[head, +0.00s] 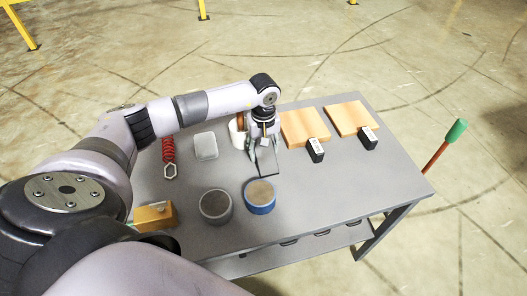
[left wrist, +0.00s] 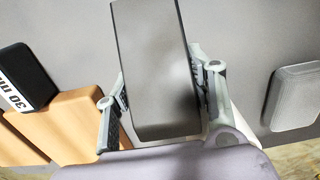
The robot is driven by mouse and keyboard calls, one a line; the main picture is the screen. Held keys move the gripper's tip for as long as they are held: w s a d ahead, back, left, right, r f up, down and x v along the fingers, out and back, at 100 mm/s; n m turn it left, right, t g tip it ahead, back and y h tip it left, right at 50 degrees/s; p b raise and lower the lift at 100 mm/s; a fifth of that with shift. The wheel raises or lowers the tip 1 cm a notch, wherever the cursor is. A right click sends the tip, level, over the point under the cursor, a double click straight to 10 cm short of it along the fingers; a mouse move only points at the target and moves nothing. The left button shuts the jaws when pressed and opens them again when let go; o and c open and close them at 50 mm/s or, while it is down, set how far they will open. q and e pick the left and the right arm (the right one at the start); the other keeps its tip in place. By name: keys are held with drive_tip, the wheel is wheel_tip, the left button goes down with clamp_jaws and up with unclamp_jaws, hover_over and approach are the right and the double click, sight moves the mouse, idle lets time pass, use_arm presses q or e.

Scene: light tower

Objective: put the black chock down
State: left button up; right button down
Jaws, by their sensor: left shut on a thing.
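My left gripper (head: 264,150) is shut on a black chock (head: 267,163), which hangs down from between the fingers over the middle of the grey table. In the left wrist view the chock (left wrist: 155,65) shows as a large dark slab between the two fingers (left wrist: 160,105). I cannot tell whether its lower end touches the table top. Two more dark blocks stand to the right, one (head: 316,150) against a wooden board (head: 305,127) and one (head: 367,138) against another board (head: 351,117). My right gripper is not in view.
On the grey table (head: 385,185) are a blue-sided round tin (head: 259,197), a grey round tin (head: 215,206), a pale box (head: 206,146), a red coil (head: 168,150) and a yellow-brown box (head: 155,216). A white cup (head: 236,136) stands behind the gripper. The table's front right is clear.

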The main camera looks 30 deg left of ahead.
use_arm(q)
drive_tip(key=c, duration=0.5)
clamp_jaws()
drive_tip(key=shift+r, duration=0.15)
